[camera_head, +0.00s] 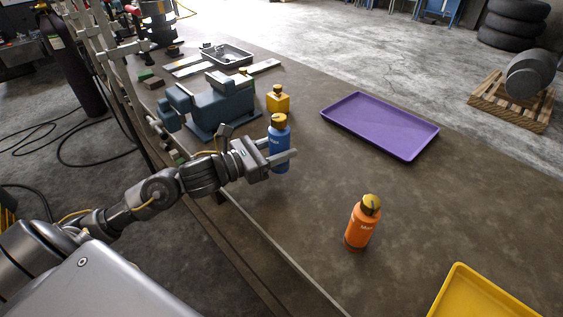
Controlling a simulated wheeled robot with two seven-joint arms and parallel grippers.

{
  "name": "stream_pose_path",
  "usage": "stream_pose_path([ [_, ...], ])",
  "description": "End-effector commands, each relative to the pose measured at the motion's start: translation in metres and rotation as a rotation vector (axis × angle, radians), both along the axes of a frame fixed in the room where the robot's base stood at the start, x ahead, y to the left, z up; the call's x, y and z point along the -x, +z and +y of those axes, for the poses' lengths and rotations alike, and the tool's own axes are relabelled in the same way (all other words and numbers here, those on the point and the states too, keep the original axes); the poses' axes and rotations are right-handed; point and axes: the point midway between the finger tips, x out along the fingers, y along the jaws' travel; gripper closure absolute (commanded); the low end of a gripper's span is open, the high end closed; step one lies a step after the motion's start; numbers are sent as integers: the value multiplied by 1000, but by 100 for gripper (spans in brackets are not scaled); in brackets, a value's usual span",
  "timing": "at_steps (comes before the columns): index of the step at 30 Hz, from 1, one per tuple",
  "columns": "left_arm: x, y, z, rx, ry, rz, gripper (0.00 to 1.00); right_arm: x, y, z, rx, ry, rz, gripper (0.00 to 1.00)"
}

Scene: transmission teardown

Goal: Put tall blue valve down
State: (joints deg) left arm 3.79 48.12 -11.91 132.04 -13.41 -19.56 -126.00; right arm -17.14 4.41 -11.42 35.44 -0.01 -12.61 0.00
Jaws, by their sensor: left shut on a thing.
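The tall blue valve (280,139) looks like a blue bottle with a yellow top. It stands upright over the brown table (310,217), near its left edge. My left gripper (283,155) comes in from the left and is shut on the blue valve, with its fingers on either side of the body. I cannot tell whether the valve's base touches the table. My right gripper is not in view.
An orange bottle (360,226) stands at the front. A small yellow bottle (278,101) and a blue-grey vise (218,108) stand behind my gripper. A purple tray (381,124) lies at right, a yellow tray (474,293) at the front right. The table between them is clear.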

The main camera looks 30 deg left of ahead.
Motion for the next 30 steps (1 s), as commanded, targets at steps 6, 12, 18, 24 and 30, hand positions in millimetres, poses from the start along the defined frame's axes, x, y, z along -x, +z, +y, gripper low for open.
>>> stream_pose_path([
  [6, -13, -14, 3, 3, 0, -5, 100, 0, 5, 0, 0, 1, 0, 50],
  [12, -16, -18, 3, 2, -1, -6, 100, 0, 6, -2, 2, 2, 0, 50],
  [18, -19, -40, 4, 4, 1, -1, 100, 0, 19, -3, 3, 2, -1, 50],
  [24, -19, -52, 4, 1, -1, -7, 100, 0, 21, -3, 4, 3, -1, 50],
  [30, -19, -53, 4, 1, -1, -7, 100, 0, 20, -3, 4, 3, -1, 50],
])
